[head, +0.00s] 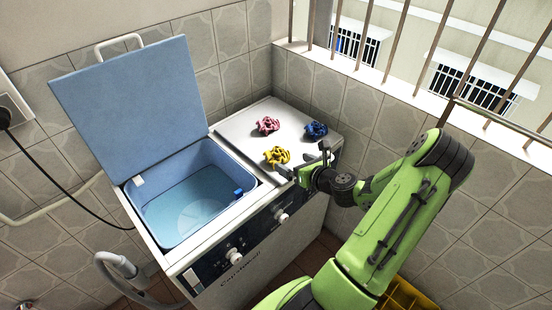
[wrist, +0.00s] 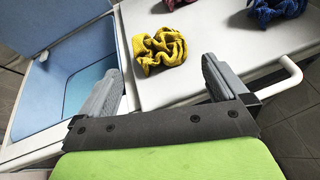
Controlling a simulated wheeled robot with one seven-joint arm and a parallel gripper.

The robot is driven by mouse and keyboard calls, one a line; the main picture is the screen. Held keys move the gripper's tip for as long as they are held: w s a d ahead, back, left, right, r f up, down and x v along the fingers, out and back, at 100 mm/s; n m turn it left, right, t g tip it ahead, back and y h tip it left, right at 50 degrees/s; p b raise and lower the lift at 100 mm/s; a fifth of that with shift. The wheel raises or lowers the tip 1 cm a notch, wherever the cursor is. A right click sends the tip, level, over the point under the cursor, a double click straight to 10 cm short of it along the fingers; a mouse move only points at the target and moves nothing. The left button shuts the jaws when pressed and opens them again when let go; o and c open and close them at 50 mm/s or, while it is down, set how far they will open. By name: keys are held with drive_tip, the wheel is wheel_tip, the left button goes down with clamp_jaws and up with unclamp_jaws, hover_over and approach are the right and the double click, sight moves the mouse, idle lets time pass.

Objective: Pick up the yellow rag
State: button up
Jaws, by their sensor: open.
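The yellow rag (head: 277,156) lies crumpled on the white top of the washing machine, near its front edge and right of the open tub. In the wrist view the yellow rag (wrist: 160,49) sits ahead of my gripper, in line with the gap between the fingers. My gripper (head: 309,166) is just right of the rag in the head view. It is open and empty, and its two fingers (wrist: 160,82) are spread wide, apart from the rag.
A pink rag (head: 268,125) and a blue rag (head: 316,130) lie farther back on the white top (head: 243,132). The open tub (head: 190,196) with its raised blue lid (head: 130,105) is at left. Knobs (head: 282,217) stick out in front. A barred window is behind.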

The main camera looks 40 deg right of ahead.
sight(280, 155)
drive_tip(key=b+x, duration=0.1)
drive_tip(key=x, duration=0.8)
drive_tip(key=shift+s+r, duration=0.1)
drive_tip(key=shift+r, duration=0.05)
drive_tip(key=shift+c, duration=0.2)
drive_tip(key=c, duration=0.6)
